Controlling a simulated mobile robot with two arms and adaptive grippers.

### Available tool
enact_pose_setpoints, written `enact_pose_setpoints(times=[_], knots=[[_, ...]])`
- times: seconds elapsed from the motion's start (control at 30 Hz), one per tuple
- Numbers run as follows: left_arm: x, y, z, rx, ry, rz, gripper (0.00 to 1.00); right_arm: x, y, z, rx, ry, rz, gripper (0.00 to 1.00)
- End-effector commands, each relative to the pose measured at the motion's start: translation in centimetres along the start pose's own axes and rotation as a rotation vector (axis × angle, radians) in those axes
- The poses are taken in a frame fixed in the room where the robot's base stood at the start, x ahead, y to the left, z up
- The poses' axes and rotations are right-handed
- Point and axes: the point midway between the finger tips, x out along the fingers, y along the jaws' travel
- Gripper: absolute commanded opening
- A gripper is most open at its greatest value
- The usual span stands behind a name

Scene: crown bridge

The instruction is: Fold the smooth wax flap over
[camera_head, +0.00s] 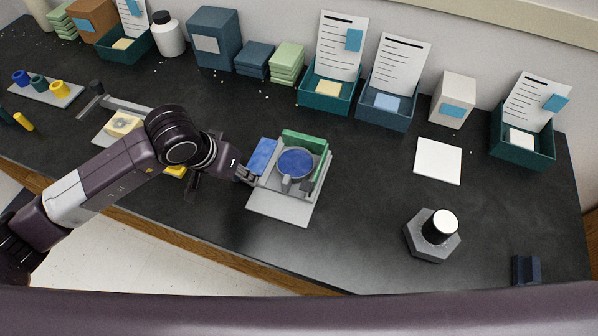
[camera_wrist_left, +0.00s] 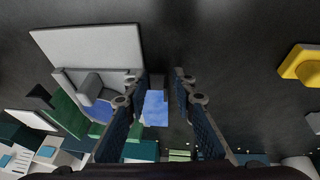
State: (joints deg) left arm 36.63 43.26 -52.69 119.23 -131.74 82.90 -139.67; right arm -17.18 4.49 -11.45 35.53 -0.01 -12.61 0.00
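A small fixture (camera_head: 318,172) stands on a light grey base plate (camera_head: 277,207) in the middle of the bench. It holds a round blue piece (camera_head: 296,163) with a grey post in front and a green block (camera_head: 304,141) behind. A flat blue flap (camera_head: 262,155) sticks out on the fixture's left side; I take it as the wax flap. My left gripper (camera_head: 246,174) is just at the flap's front left. Contact cannot be told. My right gripper is out of view.
A grey hexagonal stand with a white-topped black cylinder (camera_head: 440,227) and a white square tile (camera_head: 438,161) lie to the right. Trays with cards, boxes and a bottle (camera_head: 168,34) line the wall. A yellow piece (camera_wrist_left: 302,65) lies beside the gripper. The bench between fixture and stand is clear.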

Motion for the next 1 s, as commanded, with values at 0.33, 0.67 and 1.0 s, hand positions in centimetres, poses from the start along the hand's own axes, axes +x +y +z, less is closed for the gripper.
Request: enact_pose_setpoints(times=[0.33, 0.67, 1.0], knots=[[0.04, 0.03, 0.05, 0.001, -0.001, 0.000, 0.25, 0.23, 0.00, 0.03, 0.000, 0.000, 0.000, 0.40], [-0.01, 0.05, 0.04, 0.001, -0.001, 0.001, 0.25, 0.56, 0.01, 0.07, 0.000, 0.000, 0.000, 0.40], [-0.08, 0.07, 0.00, 0.001, -0.001, 0.001, 0.25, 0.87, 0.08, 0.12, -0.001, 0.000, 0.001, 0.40]])
